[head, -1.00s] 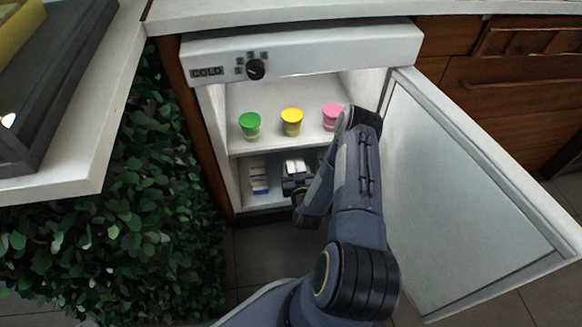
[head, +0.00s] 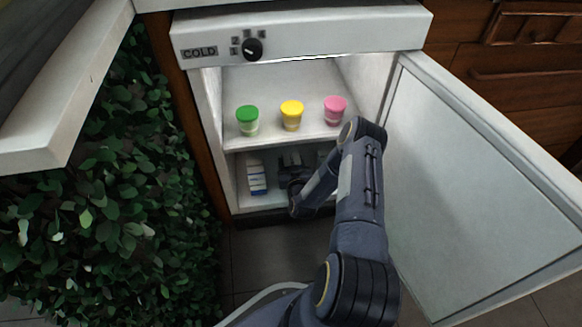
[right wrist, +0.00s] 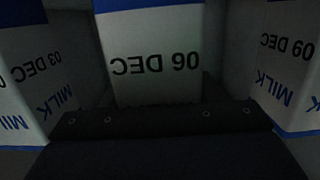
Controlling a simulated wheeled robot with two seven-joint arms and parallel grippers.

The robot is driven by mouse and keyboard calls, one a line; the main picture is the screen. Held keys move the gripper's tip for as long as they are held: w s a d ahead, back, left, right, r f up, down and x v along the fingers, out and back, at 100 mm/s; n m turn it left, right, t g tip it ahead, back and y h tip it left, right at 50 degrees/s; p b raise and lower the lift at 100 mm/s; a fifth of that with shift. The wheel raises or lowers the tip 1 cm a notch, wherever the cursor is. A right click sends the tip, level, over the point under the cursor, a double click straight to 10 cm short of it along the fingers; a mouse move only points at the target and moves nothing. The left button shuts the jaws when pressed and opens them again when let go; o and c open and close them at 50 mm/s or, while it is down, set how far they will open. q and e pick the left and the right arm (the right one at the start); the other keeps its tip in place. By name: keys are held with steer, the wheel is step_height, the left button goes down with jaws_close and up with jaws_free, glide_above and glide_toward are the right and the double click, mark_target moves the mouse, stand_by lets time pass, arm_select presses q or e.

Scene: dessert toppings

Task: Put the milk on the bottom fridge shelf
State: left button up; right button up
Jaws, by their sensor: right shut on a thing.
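My right gripper (head: 296,178) reaches into the lower compartment of the open fridge. It is shut on a milk carton, which in the right wrist view is the middle white carton (right wrist: 155,60) with a blue edge and an upside-down DEC date. In the head view the gripper and arm hide most of it. Another milk carton (head: 257,178) stands on the bottom shelf (head: 262,203) at the left. The right wrist view shows one carton on the left (right wrist: 30,75) and one on the right (right wrist: 290,65) of the held one. My left gripper is out of view.
Green (head: 247,119), yellow (head: 292,115) and pink (head: 335,110) lidded cups stand on the upper shelf (head: 270,143), above my gripper. The open fridge door (head: 470,200) is to the right of my arm. A leafy hedge (head: 100,200) is on the left.

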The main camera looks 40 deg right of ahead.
steer(key=shift+r, duration=0.15)
steer(key=o, duration=1.5)
steer(key=shift+f, duration=0.2)
steer(key=shift+c, duration=0.2)
steer(key=shift+r, duration=0.1)
steer(key=shift+s+a+r+p, duration=0.15)
steer(key=shift+s+p, duration=0.05)
steer(key=shift+p, duration=0.2)
steer(key=p+v, duration=0.4)
steer(key=v, duration=0.7)
steer(key=shift+s+p, duration=0.3)
steer(key=shift+p, duration=0.05)
